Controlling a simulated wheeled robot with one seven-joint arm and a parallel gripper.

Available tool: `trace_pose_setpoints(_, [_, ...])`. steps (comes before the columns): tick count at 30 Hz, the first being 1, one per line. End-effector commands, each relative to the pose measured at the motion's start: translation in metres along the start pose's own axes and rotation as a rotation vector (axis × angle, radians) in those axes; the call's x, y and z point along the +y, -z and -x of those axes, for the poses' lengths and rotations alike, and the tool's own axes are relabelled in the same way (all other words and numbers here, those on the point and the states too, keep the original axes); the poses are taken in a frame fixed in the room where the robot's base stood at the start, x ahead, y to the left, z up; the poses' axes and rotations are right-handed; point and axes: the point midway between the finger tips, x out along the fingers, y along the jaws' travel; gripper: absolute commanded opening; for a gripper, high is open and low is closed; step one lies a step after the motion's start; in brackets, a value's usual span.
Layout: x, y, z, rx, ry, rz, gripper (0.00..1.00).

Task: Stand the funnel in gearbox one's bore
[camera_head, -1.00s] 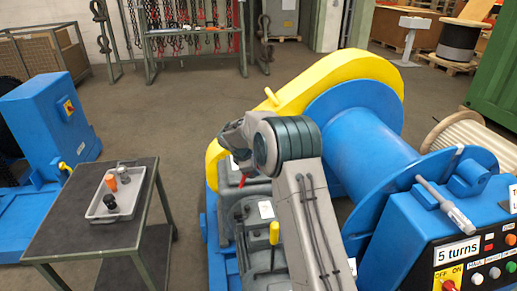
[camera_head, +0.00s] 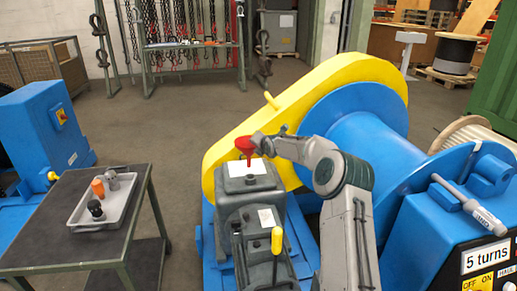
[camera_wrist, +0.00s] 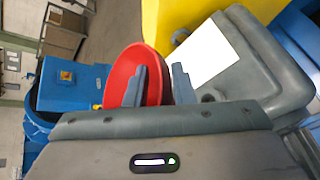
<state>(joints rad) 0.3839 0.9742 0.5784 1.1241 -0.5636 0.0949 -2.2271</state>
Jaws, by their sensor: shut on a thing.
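The red funnel (camera_head: 245,145) is held wide end up, with its narrow spout (camera_head: 249,162) pointing down, over the top of the grey gearbox (camera_head: 237,197). My gripper (camera_head: 257,143) is shut on the funnel from the right. In the wrist view the funnel's red cone (camera_wrist: 122,72) shows beside and behind the left finger of my gripper (camera_wrist: 160,84). The gearbox top (camera_wrist: 270,65) with a white sheet is to the right there. The bore cannot be made out clearly, and I cannot tell whether the spout touches the gearbox.
A yellow guard (camera_head: 300,95) and blue drum (camera_head: 370,140) stand behind and right of the gearbox. A yellow-handled lever (camera_head: 277,241) rises in front. A tray (camera_head: 110,210) of small items is on the cart at left. The blue control box (camera_head: 440,240) is at right.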

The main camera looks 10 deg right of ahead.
Motion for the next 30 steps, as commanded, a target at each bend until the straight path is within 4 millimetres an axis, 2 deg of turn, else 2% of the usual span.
trace_pose_setpoints(6, [-0.0023,-0.0052,-0.0062,0.001,-0.034,0.011,0.00])
trace_pose_setpoints(26, [-0.0011,-0.0102,-0.0034,0.014,-0.063,0.033,0.00])
trace_pose_setpoints(30, [-0.0102,-0.0009,-0.0107,0.014,-0.066,0.037,0.00])
